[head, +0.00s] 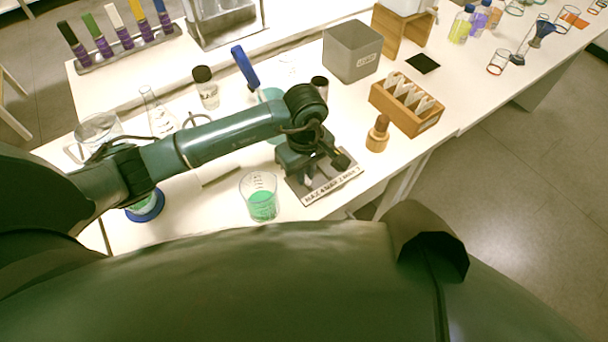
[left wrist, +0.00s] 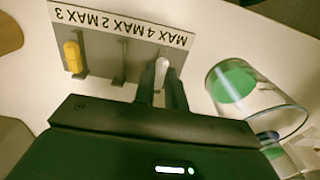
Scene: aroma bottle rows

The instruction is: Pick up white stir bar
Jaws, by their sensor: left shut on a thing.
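The white stir bar (left wrist: 162,69) stands in the left wrist view at the MAX 4 end of a grey rack (left wrist: 103,62) with a white label strip. My left gripper (left wrist: 161,82) is shut on it, one dark finger on each side. A yellow stir bar (left wrist: 72,57) is at the MAX 3 end. In the head view, my left gripper (head: 312,165) is over the rack (head: 328,190) near the table's front edge and hides the stir bars. My right gripper is not in view.
A beaker of green liquid (head: 262,198) stands close to the left of the rack; it also shows in the left wrist view (left wrist: 255,98).

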